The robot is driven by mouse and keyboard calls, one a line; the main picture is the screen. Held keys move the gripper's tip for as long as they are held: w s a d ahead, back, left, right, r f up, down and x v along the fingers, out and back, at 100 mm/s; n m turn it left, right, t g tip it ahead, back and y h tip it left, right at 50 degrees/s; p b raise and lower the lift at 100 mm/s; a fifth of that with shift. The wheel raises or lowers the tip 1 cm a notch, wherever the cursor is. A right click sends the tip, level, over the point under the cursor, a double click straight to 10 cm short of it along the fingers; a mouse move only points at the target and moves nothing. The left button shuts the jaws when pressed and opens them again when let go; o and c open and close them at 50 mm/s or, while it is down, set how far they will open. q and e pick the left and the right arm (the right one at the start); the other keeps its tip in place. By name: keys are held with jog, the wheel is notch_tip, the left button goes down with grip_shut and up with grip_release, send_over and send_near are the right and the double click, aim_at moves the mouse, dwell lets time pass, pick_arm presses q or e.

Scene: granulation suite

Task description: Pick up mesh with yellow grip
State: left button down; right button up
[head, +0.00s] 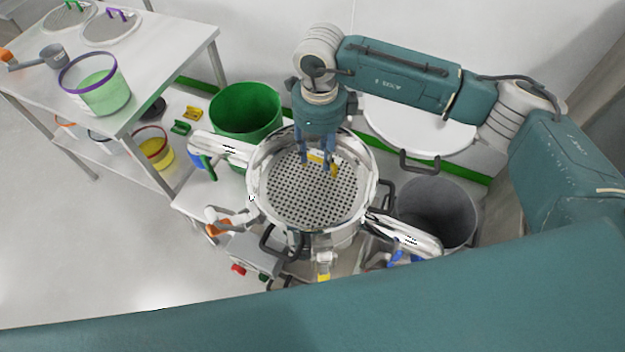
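The mesh with the yellow grip is a round perforated metal plate (310,200). It lies inside the steel bowl (254,192) in the middle of the head view. Its yellow grip (316,157) shows near the plate's far side. My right gripper (318,165) reaches down over the bowl from above, fingers pointing down. Its two fingers are apart, on either side of the yellow grip, which they partly hide. I cannot tell whether they touch it. My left gripper is not in view.
A table at upper left holds meshes with green (72,14) and purple (110,25) grips, a purple-rimmed container (100,92) and a scoop (54,56). A green bin (244,112) stands behind the bowl, a grey bin (436,208) to its right. A white round lid (420,128) lies behind.

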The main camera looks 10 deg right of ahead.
aim_at(319, 160)
jog(key=f+p, duration=0.2)
jog(key=f, duration=0.1)
jog(key=shift+d+f, duration=0.2)
jog(key=shift+f, duration=0.1)
jog(key=shift+w+f, duration=0.15)
jog(key=shift+f, duration=0.25)
grip_shut()
jog(key=shift+r, duration=0.15)
